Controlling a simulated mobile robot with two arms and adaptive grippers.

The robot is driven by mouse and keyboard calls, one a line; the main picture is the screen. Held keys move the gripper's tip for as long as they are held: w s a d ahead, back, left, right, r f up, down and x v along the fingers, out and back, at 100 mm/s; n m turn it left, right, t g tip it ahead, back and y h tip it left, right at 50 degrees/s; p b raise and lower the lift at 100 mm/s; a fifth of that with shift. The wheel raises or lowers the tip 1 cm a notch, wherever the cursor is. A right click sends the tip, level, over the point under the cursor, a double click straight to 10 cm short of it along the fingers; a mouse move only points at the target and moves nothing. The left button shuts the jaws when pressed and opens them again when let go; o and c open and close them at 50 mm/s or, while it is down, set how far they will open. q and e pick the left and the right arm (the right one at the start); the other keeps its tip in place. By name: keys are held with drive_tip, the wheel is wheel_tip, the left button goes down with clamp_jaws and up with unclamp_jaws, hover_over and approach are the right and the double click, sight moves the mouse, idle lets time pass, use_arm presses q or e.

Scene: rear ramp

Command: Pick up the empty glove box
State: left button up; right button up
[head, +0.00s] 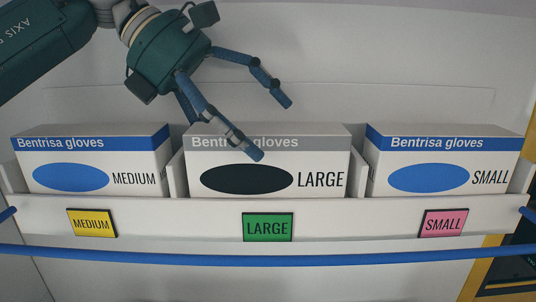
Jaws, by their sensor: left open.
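Three Bentrisa glove boxes stand side by side in a white rack. The MEDIUM box (90,164) on the left and the SMALL box (443,164) on the right have blue stripes and blue ovals. The LARGE box (325,160) in the middle has a grey stripe and a black oval. My right gripper is out of view.
The white rack (180,217) has a raised front lip and upright dividers between the boxes. It carries yellow MEDIUM (91,223), green LARGE (267,227) and pink SMALL (443,223) labels. A blue rail (270,259) runs across below. The wall behind is plain.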

sight(269, 143)
use_arm(q)
drive_tip(key=shift+p+x, duration=0.35)
drive_tip(key=shift+x, duration=0.6)
drive_tip(key=shift+d+f, duration=0.2)
drive_tip(key=shift+d, duration=0.15)
drive_tip(key=shift+w+d+f, duration=0.1)
drive_tip(key=shift+d+f, duration=0.05)
drive_tip(key=shift+c, duration=1)
drive_tip(key=c, duration=0.4)
drive_tip(key=shift+a, duration=0.2)
drive_tip(key=c, duration=0.6)
drive_tip(key=shift+d, duration=0.1)
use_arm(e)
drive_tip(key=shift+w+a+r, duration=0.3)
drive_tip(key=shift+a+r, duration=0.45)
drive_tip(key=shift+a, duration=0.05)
